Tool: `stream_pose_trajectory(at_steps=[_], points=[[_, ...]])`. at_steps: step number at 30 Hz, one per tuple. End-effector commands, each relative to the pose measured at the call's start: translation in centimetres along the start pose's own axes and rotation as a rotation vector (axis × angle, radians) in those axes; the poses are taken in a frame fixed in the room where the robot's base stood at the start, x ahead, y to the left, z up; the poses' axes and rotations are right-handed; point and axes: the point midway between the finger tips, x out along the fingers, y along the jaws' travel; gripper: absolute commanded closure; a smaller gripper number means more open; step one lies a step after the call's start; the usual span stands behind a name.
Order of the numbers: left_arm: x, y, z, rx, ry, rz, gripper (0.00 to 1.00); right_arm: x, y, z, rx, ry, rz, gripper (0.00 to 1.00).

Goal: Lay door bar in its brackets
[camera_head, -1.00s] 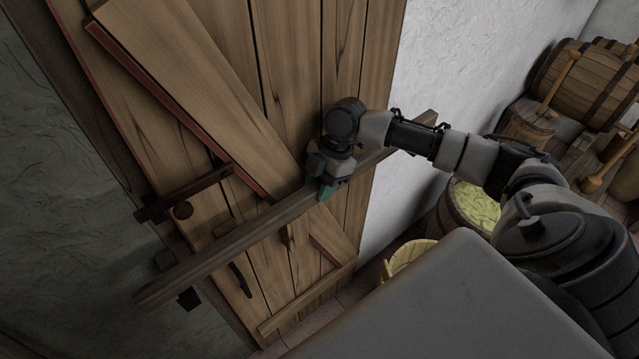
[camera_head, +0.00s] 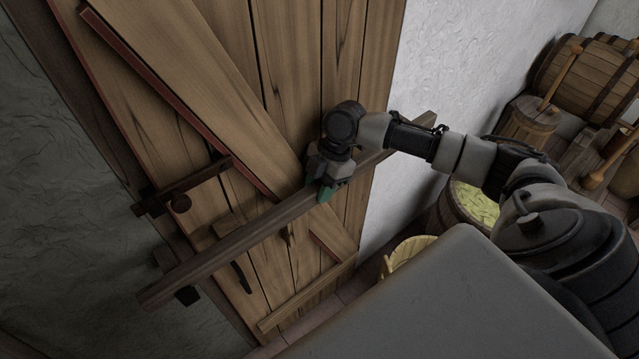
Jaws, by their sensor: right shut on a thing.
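The door bar (camera_head: 235,243) is a long dark wooden beam. It slants across the plank door (camera_head: 297,60), from low at the left to higher at the right, where it reaches past the door's edge over the white wall. My right gripper (camera_head: 325,193) is shut on the bar right of its middle. A dark bracket (camera_head: 187,296) shows at the bar's left end, partly behind it; I cannot tell whether the bar rests in it. Any bracket at the right is hidden by the bar and my arm. My left gripper is not in view.
A dark latch (camera_head: 181,201) and a door handle (camera_head: 242,278) are on the door near the bar. Grey wall lies at left.

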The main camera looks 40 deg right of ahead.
Motion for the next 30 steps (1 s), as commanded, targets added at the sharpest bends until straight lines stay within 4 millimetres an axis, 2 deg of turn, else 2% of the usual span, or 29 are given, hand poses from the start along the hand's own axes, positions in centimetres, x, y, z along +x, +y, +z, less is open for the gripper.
stream_pose_trajectory(at_steps=[17, 30], points=[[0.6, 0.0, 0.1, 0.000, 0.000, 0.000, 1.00, 1.2, 0.0, 0.5, -0.001, 0.001, 0.001, 1.00], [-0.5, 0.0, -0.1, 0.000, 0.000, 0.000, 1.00, 0.2, 0.0, 0.0, -0.002, 0.002, 0.001, 1.00]])
